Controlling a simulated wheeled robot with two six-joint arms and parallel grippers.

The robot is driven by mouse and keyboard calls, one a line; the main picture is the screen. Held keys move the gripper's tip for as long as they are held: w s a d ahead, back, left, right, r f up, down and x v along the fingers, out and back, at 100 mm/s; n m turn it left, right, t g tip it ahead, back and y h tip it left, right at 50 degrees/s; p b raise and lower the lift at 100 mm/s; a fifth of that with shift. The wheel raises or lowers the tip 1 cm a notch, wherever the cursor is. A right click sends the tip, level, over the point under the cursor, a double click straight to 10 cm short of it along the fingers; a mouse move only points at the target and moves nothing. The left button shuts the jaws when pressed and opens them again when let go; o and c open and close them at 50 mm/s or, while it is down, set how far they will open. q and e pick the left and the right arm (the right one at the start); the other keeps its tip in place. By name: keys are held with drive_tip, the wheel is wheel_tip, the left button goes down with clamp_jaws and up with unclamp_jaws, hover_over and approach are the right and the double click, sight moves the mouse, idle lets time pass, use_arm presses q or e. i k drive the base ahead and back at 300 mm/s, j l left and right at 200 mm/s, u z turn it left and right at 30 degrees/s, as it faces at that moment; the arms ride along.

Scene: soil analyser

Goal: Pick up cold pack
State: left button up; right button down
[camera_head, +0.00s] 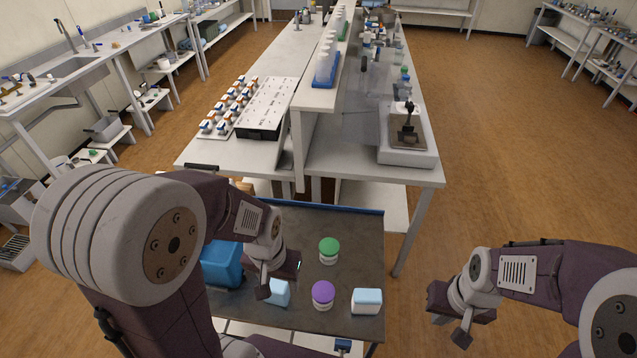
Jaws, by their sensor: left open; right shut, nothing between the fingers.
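Two small white blocks with light-blue tops lie on the dark cart top; either may be the cold pack, and I cannot tell which. The left block (278,293) is partly hidden by my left gripper. The right block (367,300) lies in full view near the cart's front right corner. My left gripper (280,278) is open, its fingers above or beside the left block; whether they touch it is unclear. My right gripper (449,317) is shut and empty, out to the right of the cart above the floor.
On the cart (362,245) stand a green-lidded jar (329,250), a purple-lidded jar (323,295) and a blue bin (220,264), partly behind my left arm. A white bench (215,150) with a bottle rack (226,110) and a balance-like device (407,125) stands beyond. The right floor is clear.

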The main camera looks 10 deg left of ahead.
sight(364, 301)
drive_tip(key=l+z, duration=0.25)
drive_tip(key=z, duration=0.15)
drive_tip(key=l+z, duration=0.45)
drive_tip(key=z, duration=0.3)
drive_tip(key=i+l+u, duration=0.2)
drive_tip(key=i+u, duration=0.15)
drive_tip(key=i+l+u, duration=0.45)
drive_tip(key=i+u, duration=0.15)
drive_tip(key=u, duration=0.25)
drive_tip(key=i+l+u, duration=0.15)
drive_tip(key=u, duration=0.35)
drive_tip(key=i+l+u, duration=0.25)
drive_tip(key=u, duration=0.25)
drive_tip(key=i+l+u, duration=0.1)
drive_tip(key=l+u, duration=0.35)
drive_tip(key=i+l+u, duration=0.1)
drive_tip(key=l+u, duration=0.15)
drive_tip(key=u, duration=0.15)
drive_tip(key=l+u, duration=0.25)
drive_tip(key=u, duration=0.2)
drive_tip(key=l+u, duration=0.6)
drive_tip(key=u, duration=0.25)
